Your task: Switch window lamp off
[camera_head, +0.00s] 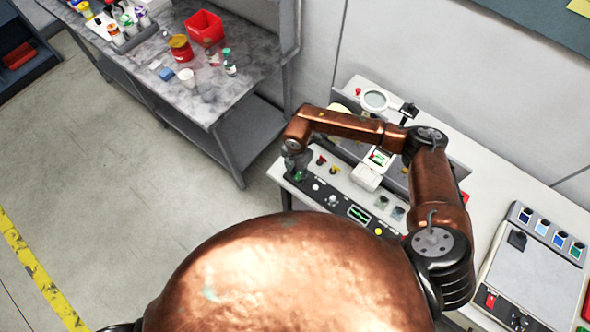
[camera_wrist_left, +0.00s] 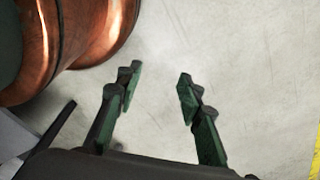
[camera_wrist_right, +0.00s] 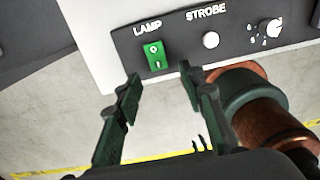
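The green rocker switch (camera_wrist_right: 155,55) sits on a dark panel (camera_wrist_right: 183,35) under the word LAMP in the right wrist view. It bears an O mark above and an I mark below; I cannot tell which side is pressed in. My right gripper (camera_wrist_right: 160,83) is open and empty, with its fingertips just below the switch in that view, one on either side of it. In the head view my right gripper (camera_head: 296,160) is over the left end of the control panel. My left gripper (camera_wrist_left: 157,77) is open and empty above bare floor.
A STROBE button (camera_wrist_right: 211,40) and a dial (camera_wrist_right: 269,29) lie right of the switch. Behind the panel stand a magnifier (camera_head: 375,99) and a white block (camera_head: 366,177). A side table with a red bin (camera_head: 205,27) is at upper left. Floor at left is clear.

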